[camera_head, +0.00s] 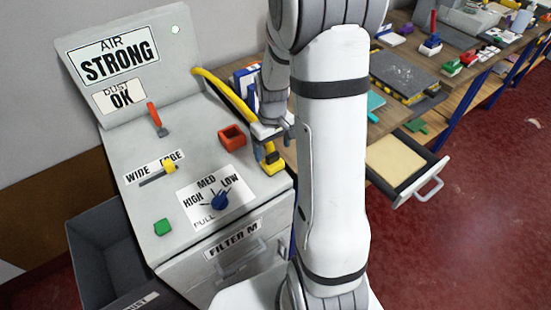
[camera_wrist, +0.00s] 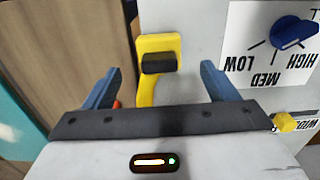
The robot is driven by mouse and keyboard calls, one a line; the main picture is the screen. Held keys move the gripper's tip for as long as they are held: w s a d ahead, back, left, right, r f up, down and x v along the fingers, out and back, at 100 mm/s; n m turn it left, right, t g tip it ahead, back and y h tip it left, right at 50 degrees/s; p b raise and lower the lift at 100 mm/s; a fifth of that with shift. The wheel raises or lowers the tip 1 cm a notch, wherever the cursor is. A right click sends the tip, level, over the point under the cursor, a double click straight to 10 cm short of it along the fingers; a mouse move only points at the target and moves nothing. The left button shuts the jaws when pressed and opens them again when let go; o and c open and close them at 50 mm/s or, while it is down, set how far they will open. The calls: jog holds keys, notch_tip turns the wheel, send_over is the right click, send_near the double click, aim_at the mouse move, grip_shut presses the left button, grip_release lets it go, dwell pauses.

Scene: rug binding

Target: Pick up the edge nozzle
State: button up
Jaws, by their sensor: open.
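A yellow piece with a dark block across it, which looks like the edge nozzle (camera_head: 272,165), stands at the console's right edge. In the wrist view the yellow piece (camera_wrist: 152,42) lies between the fingertips, with the dark block across its middle; its lower part runs down behind my gripper. My gripper (camera_wrist: 159,68) is open and empty, one finger to each side of it. In the head view my gripper (camera_head: 272,142) is just above and behind the yellow piece, and my arm hides part of it. Whether the fingers touch it I cannot tell.
A yellow hose (camera_head: 222,90) arches behind. An open drawer (camera_head: 420,182) juts from the cluttered bench at right.

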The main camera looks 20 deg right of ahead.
aim_at(272, 153)
jog(key=shift+w+f+p, duration=0.15)
jog(key=shift+f+p, duration=0.2)
jog(key=shift+f, duration=1.15)
jog(key=shift+w+f+p, duration=0.15)
jog(key=shift+f+p, duration=0.2)
jog(key=shift+f, duration=1.1)
jog(key=shift+c, duration=0.2)
jog(key=c, duration=1.1)
jog(key=shift+c, duration=0.2)
notch_tip(272, 153, up, 10)
jog(key=shift+r+b, duration=0.1)
jog(key=shift+b, duration=0.6)
